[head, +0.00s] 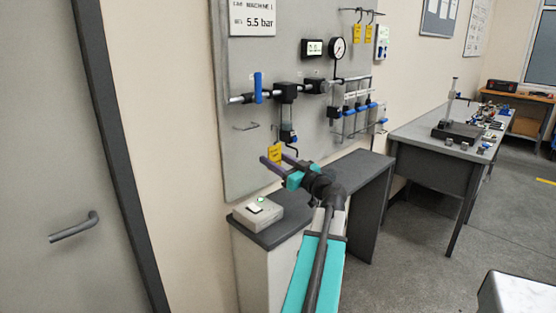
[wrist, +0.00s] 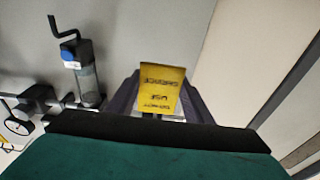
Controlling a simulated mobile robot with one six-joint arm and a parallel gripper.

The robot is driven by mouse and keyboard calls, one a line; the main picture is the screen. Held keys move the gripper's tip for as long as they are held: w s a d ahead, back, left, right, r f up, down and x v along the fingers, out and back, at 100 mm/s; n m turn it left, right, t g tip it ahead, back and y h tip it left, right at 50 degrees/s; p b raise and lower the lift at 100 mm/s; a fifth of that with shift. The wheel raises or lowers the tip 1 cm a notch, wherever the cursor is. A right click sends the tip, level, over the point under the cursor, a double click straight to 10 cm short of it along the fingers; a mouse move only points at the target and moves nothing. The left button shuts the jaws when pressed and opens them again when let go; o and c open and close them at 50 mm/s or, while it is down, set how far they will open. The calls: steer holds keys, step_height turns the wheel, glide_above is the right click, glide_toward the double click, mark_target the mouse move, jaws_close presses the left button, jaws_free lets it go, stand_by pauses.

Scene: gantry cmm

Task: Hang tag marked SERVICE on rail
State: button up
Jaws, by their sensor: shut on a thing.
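My gripper (head: 275,160) is shut on a yellow tag (head: 274,153) in front of the grey panel, low and near its middle. In the wrist view the tag (wrist: 162,91) stands between the two dark fingers, its dark print upside down and blurred; one word looks like SERVICE. A thin rail (head: 357,10) at the panel's top carries two more yellow tags (head: 357,33) on hooks. A small wire bracket (head: 246,127) sticks out at the panel's left. I cannot tell which of these is the task's rail.
A pipe line with a blue-handled valve (head: 258,87), a gauge (head: 338,48) and a filter bowl (head: 288,133) projects from the panel near my gripper. A grey bench (head: 270,232) below holds a small box (head: 258,213). A door (head: 50,160) is at left.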

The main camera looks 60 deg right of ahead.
steer(key=p, duration=0.5)
glide_toward(245, 151)
steer(key=shift+w+r, duration=0.8)
steer(key=shift+r, duration=0.9)
steer(key=shift+d+f+p+x, duration=0.1)
steer(key=shift+f+p+x, duration=0.05)
steer(key=shift+p+x, duration=0.9)
steer(key=shift+d+f+p+x, duration=0.1)
steer(key=shift+p+x, duration=0.85)
steer(key=shift+p, duration=0.1)
step_height(245, 151, down, 2)
steer(key=b, duration=0.3)
steer(key=shift+f+b, duration=0.25)
steer(key=shift+b, duration=0.2)
steer(key=o, duration=0.9)
steer(key=shift+s, duration=0.15)
